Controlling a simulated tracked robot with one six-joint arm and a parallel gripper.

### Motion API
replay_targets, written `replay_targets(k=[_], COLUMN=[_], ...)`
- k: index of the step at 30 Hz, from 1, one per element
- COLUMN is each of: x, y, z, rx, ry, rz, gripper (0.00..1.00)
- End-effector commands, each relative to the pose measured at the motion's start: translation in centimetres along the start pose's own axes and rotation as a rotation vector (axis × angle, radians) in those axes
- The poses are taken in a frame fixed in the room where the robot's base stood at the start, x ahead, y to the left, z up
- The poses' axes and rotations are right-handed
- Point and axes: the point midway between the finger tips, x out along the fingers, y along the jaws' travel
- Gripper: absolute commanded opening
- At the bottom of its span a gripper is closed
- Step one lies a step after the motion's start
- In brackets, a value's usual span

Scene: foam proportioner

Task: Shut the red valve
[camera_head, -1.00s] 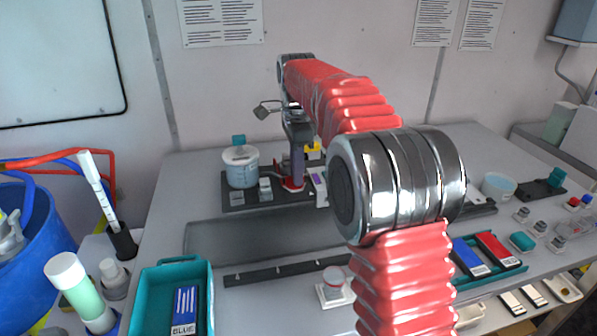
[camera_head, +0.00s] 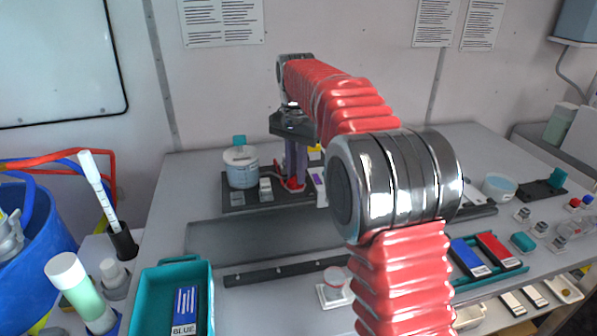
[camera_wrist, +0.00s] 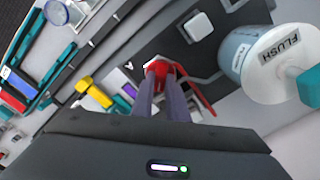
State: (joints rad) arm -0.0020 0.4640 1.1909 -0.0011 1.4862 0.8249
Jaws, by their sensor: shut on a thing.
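The red valve (camera_head: 291,186) stands on a dark plate at the back of the bench, beside the white FLUSH tub (camera_head: 241,168). It also shows in the wrist view (camera_wrist: 199,96), with its red part at and beside my fingertips. My gripper (camera_head: 293,177) reaches down onto it from above. In the wrist view my gripper (camera_wrist: 163,70) has its two grey fingers close together, shut on the red valve. The fingers hide part of the valve, so I cannot tell its exact angle.
A yellow-topped part (camera_wrist: 95,94) and a purple-marked block (camera_wrist: 129,90) are close beside the valve. A teal tray (camera_head: 151,290) lies at the front left. Blue and red cartridges (camera_head: 494,251) lie at the right. The bench's middle holds a dark mat (camera_head: 240,238).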

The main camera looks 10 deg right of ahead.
Motion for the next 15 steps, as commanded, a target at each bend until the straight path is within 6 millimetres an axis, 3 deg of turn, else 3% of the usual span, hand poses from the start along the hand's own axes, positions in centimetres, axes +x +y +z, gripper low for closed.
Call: replay_targets(k=[15], x=[-0.03], y=[-0.38], z=[0.25], rx=[-0.490], ry=[-0.003], rz=[-0.003], gripper=[0.00])
